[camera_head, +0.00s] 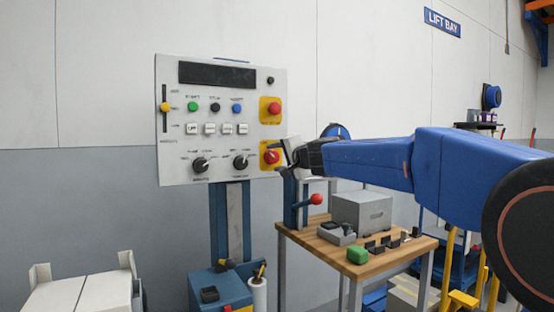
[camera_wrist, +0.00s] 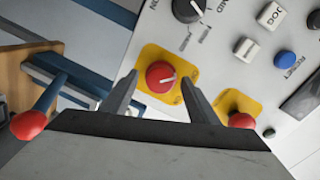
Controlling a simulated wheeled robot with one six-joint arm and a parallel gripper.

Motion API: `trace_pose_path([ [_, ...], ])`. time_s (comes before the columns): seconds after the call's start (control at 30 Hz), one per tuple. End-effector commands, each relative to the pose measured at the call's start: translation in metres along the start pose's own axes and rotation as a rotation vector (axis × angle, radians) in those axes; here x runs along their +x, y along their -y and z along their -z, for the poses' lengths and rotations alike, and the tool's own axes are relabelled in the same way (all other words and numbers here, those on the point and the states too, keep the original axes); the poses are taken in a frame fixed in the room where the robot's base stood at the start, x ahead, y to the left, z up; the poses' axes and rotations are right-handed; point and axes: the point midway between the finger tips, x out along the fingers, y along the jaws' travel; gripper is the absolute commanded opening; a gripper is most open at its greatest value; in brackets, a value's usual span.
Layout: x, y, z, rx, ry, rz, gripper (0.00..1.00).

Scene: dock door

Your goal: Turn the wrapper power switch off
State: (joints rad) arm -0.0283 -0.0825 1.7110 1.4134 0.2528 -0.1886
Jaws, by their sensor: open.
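The control panel (camera_head: 222,130) is a pale board on a blue post. The power switch, a red rotary knob (camera_head: 271,157) on a yellow plate, is at its lower right. In the wrist view the red knob (camera_wrist: 158,78) has a white pointer line and small marks on the plate, too small to read surely. My gripper (camera_head: 281,157) is at the panel's lower right edge, by this knob. In the wrist view my open gripper (camera_wrist: 163,78) has one finger on each side of the knob; whether they touch it I cannot tell.
A second red button (camera_head: 274,109) on yellow sits above the switch. Black dials (camera_head: 201,165) and coloured buttons fill the panel. A red-ball lever (camera_head: 316,199) stands below right, near a wooden bench (camera_head: 300,238) holding a grey box (camera_head: 362,213) and small parts.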

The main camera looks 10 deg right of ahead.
Motion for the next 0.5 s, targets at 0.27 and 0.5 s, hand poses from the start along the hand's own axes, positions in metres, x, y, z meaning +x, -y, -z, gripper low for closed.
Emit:
trace_pose_path([
  [0.27, -0.021, 0.002, 0.001, 0.000, -0.001, 0.003, 0.54],
  [0.5, -0.063, 0.001, 0.001, 0.000, -0.002, 0.002, 0.54],
])
